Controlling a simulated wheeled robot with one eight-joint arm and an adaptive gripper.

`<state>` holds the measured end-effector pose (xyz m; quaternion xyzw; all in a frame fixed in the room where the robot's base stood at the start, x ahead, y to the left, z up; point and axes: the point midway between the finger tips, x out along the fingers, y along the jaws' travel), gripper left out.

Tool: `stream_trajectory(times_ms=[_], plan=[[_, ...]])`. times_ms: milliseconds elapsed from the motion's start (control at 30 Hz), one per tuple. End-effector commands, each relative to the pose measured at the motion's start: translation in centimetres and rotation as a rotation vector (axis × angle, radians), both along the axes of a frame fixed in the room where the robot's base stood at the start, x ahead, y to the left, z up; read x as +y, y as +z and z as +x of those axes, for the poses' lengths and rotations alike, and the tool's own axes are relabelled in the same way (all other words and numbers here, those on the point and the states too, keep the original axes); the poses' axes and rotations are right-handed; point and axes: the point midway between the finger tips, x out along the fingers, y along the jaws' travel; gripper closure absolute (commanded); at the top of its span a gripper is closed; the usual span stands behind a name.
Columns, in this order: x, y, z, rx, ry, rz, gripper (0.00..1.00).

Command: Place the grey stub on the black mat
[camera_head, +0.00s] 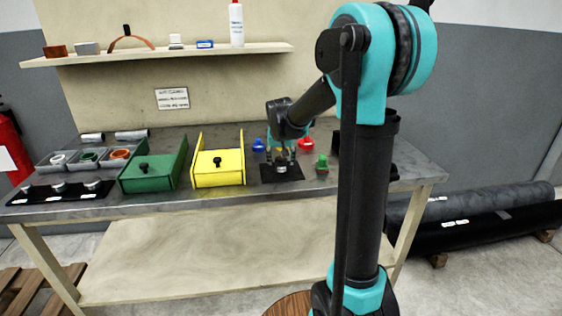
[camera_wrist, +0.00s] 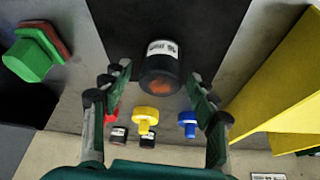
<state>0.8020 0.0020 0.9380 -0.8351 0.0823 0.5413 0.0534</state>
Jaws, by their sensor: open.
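The black mat (camera_head: 268,178) lies on the grey bench right of the yellow tray; it also fills the upper middle of the wrist view (camera_wrist: 115,20). A short dark grey cylinder with a white label, which I take as the grey stub (camera_wrist: 162,55), is on the mat, its brownish end facing my camera. In the head view the stub (camera_head: 282,170) is a small pale spot under my gripper (camera_head: 284,159). In the wrist view my gripper (camera_wrist: 157,76) is open, one finger on each side of the stub, with visible gaps. Whether the stub's underside rests flat is hidden.
A yellow tray (camera_head: 217,179) and a green tray (camera_head: 147,183) stand left of the mat. Around it are a blue piece (camera_head: 258,145), a red piece (camera_head: 306,144) and a green piece (camera_head: 322,162). A yellow knob (camera_wrist: 145,117) shows nearer my wrist. A shelf (camera_head: 180,51) hangs behind.

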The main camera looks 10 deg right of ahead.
Motion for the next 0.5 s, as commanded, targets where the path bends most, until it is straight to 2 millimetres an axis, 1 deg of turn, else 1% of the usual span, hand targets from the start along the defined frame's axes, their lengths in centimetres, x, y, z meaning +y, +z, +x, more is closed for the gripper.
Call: stream_trajectory(times_ms=[167,400,500], plan=[[0.2,2.4,-1.2,0.000,0.001,0.000,0.41],[0.6,7.0,-3.2,0.000,0.002,-0.001,0.41],[0.7,8.5,-3.8,0.000,0.001,0.000,0.41]])
